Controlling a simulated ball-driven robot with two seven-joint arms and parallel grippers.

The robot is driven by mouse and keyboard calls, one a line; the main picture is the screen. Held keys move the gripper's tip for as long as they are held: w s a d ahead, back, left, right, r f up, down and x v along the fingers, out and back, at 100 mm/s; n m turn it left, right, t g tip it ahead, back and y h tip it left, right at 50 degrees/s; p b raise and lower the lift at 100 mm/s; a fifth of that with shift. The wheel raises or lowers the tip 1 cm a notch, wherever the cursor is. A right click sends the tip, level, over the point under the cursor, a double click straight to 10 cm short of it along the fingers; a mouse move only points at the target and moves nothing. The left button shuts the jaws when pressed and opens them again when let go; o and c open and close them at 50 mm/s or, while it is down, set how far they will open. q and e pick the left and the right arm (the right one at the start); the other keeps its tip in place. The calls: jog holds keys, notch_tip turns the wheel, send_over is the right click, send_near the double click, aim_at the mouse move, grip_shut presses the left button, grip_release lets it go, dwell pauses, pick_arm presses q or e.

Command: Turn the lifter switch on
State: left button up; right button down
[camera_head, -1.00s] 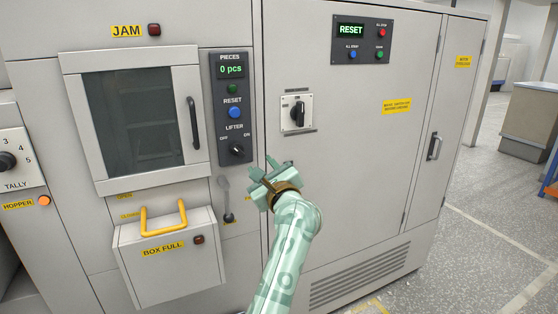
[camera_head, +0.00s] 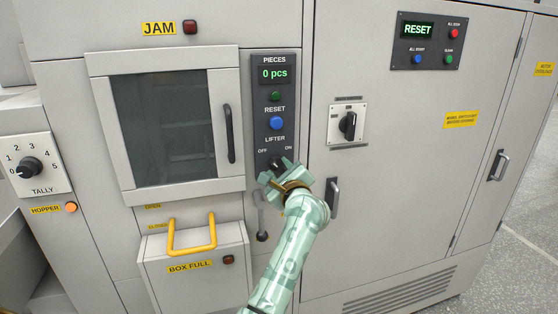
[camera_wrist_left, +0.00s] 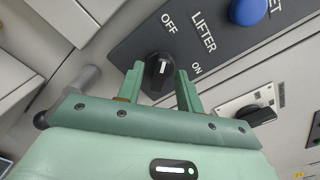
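The lifter switch (camera_head: 277,163) is a black rotary knob low on the dark panel (camera_head: 268,94), under the LIFTER label with OFF at left and ON at right. The left wrist view shows the knob (camera_wrist_left: 158,72) with its white mark toward OFF. My left gripper (camera_head: 272,174) is in front of it and partly covers it in the head view. In the left wrist view the gripper (camera_wrist_left: 160,80) is open, with one finger on each side of the knob. I cannot tell whether the fingers touch it. My right gripper is not in view.
A small lever (camera_head: 262,222) hangs below the panel. The yellow-handled BOX FULL box (camera_head: 195,262) and the windowed door (camera_head: 168,125) are at left. Another rotary switch (camera_head: 348,125) is at right.

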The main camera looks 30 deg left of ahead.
pick_arm(q)
jog(key=shift+w+a, duration=0.3)
jog(key=shift+a, duration=0.1)
jog(key=shift+s+d+r, duration=0.1)
jog(key=shift+c, duration=0.6)
grip_shut()
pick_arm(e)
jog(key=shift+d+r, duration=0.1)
